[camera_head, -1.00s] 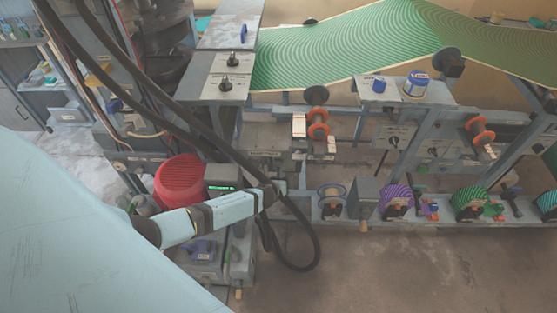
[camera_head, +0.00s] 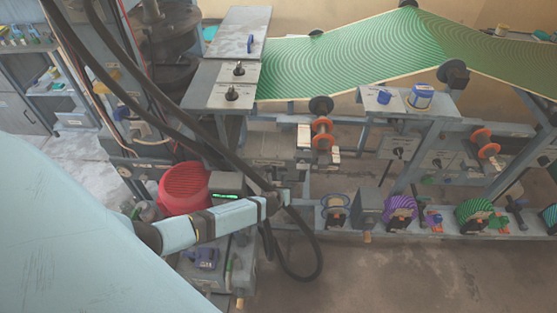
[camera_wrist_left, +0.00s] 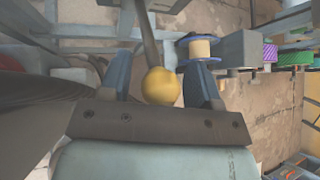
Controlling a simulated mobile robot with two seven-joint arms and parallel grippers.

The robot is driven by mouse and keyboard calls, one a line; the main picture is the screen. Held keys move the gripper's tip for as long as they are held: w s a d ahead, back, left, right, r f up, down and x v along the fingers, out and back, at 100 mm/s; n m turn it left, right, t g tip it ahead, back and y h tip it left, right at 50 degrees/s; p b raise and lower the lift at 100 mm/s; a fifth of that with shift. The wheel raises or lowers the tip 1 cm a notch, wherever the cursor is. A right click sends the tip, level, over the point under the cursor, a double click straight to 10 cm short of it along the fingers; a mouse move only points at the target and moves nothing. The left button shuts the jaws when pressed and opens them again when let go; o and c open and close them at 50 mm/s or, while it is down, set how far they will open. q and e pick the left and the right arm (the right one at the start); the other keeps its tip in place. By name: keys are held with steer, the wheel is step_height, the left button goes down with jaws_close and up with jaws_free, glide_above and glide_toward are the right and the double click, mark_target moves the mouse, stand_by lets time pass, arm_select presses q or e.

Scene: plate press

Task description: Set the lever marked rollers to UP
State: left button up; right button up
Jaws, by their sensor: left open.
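In the left wrist view a lever with a round yellow knob (camera_wrist_left: 161,87) stands between the fingers of my left gripper (camera_wrist_left: 159,75). The fingers are apart, one on each side of the knob, and I see gaps beside it. The lever's dark rod (camera_wrist_left: 147,32) runs up from the knob toward the top of the picture. In the head view my left gripper (camera_head: 285,197) is small, beside the black hose, and the yellow knob cannot be made out there. I can read no "rollers" marking, so I cannot confirm which lever this is. My right gripper is in neither view.
A black hose (camera_head: 305,222) loops close to my left gripper. A red ribbed motor (camera_head: 184,188) stands left of it. A blue-rimmed spool (camera_head: 335,208) and a purple roll (camera_head: 400,208) sit on the low rail to the right. The floor in front is clear.

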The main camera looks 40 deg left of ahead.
arm_select(q)
steer(key=p+v, duration=0.1)
steer(key=v, duration=1.2)
steer(key=shift+r, duration=0.25)
steer(key=s+d+r+n+g+h, duration=0.1)
steer(key=s+d+n+h, duration=0.3)
steer(key=s+d+n, duration=0.7)
steer(key=s+d+r+n, duration=0.1)
steer(key=s+r+n, duration=0.2)
steer(key=n, duration=0.5)
steer(key=s+d+r+n+t+h, duration=0.1)
steer(key=r+n, duration=0.3)
steer(key=n, duration=0.4)
steer(key=shift+s+d+r+h, duration=0.15)
steer(key=shift+s+d+h, duration=0.25)
steer(key=shift+s, duration=0.5)
